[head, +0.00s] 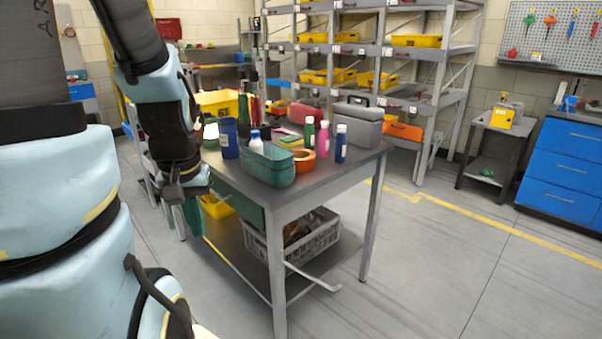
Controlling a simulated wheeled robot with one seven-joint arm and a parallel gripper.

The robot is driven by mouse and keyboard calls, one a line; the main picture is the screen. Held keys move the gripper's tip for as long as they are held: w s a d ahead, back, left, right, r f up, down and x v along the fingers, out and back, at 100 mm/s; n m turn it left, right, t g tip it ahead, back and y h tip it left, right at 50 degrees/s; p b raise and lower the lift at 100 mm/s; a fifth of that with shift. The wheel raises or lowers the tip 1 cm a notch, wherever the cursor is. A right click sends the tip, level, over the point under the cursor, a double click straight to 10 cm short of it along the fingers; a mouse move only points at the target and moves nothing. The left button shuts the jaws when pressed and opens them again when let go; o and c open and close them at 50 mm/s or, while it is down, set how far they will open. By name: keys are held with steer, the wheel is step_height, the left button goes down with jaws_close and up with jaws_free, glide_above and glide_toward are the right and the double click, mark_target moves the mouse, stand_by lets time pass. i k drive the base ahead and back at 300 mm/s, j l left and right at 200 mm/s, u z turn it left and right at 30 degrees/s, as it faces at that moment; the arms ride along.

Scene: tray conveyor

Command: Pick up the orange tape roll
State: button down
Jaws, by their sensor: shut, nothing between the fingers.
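The orange tape roll (304,161) lies on the grey table (345,173) near its right front part. It sits just right of a teal basket (268,168), which stands close to it, and left of a dark blue bottle with a white cap (341,144). My gripper (180,190) hangs at the end of my arm by the left front edge of the table, well left of the roll. It is shut and empty, and its fingertips are small and hard to make out.
Green (309,132) and pink (323,140) bottles stand behind the roll. A grey box (352,124) is at the back right. A blue cup (228,138) and a white-capped bottle (256,142) stand left. A grey crate (318,236) sits below. Floor right is clear.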

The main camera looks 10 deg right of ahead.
mark_target(304, 159)
steer(key=i+l+u, duration=0.1)
steer(key=l, duration=0.45)
steer(key=i+l, duration=0.1)
steer(key=l, duration=0.45)
steer(key=i+l+u, duration=0.1)
steer(key=l, duration=0.2)
steer(key=i+l, duration=0.15)
steer(key=l, duration=0.2)
steer(key=i+l+u, duration=0.15)
steer(key=l, duration=0.15)
steer(key=i+j, duration=0.2)
steer(key=j, duration=0.1)
